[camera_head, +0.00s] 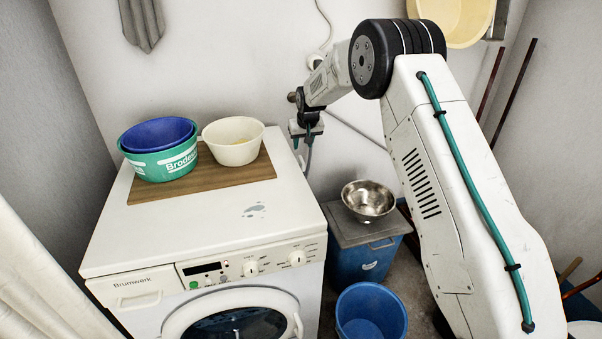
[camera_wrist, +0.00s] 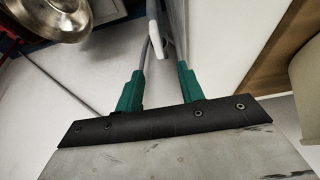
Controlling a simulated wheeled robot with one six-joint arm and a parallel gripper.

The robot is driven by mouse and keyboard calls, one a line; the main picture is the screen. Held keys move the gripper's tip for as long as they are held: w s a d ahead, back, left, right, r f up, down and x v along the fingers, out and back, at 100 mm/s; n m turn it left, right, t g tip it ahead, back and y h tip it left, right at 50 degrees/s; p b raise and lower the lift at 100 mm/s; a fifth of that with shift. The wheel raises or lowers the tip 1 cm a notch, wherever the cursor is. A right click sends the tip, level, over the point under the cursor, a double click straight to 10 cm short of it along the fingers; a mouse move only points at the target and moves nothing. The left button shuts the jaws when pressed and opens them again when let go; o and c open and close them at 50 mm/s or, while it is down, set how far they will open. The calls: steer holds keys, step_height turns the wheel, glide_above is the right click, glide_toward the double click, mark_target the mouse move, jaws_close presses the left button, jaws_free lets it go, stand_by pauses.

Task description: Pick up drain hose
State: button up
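The drain hose (camera_head: 308,158) is a thin grey tube at the washing machine's back right edge, partly hidden by my gripper. In the wrist view the grey hose (camera_wrist: 148,50) runs away from near my left green finger, beside a white hook-shaped piece (camera_wrist: 153,27). My gripper (camera_head: 304,138) is behind the machine's rear right corner, pointing down. In the wrist view my gripper (camera_wrist: 160,68) has its two green fingers apart, with the hose in or just beyond the gap. I cannot tell whether a finger touches it.
The washing machine (camera_head: 212,222) carries a wooden board (camera_head: 205,186) with blue and green basins (camera_head: 160,160) and a cream bowl (camera_head: 233,152). A metal bowl (camera_head: 367,202) sits on a lidded blue bin (camera_head: 365,262). A blue bucket (camera_head: 371,317) stands in front. A thin pipe crosses the wall.

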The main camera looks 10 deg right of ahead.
mark_target(301, 158)
steer(key=x, duration=0.8)
steer(key=shift+d, duration=0.15)
steer(key=shift+r, duration=0.1)
jaws_close()
